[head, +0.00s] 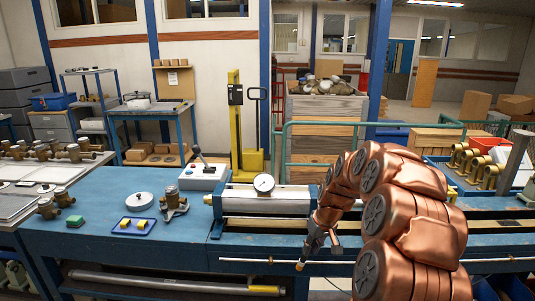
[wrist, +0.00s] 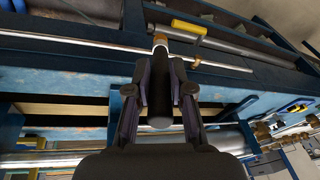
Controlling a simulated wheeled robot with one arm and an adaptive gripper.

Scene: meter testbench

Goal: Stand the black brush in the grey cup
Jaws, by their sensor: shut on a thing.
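My gripper (head: 312,245) hangs low at the front edge of the blue bench, left of my copper-coloured arm. In the wrist view my gripper (wrist: 160,80) has its two fingers closed on the sides of a dark cylindrical body, the black brush (wrist: 160,108). In the head view the brush's light tip (head: 299,266) points down and left, below the fingers. I cannot make out a grey cup in either view.
The blue bench (head: 105,195) carries a blue tray (head: 134,226) with yellow pieces, a white disc (head: 139,200), a brass meter (head: 173,205) and a pressure gauge (head: 264,184). A metal rail runs along the bench front. Bare blue surface lies around the tray.

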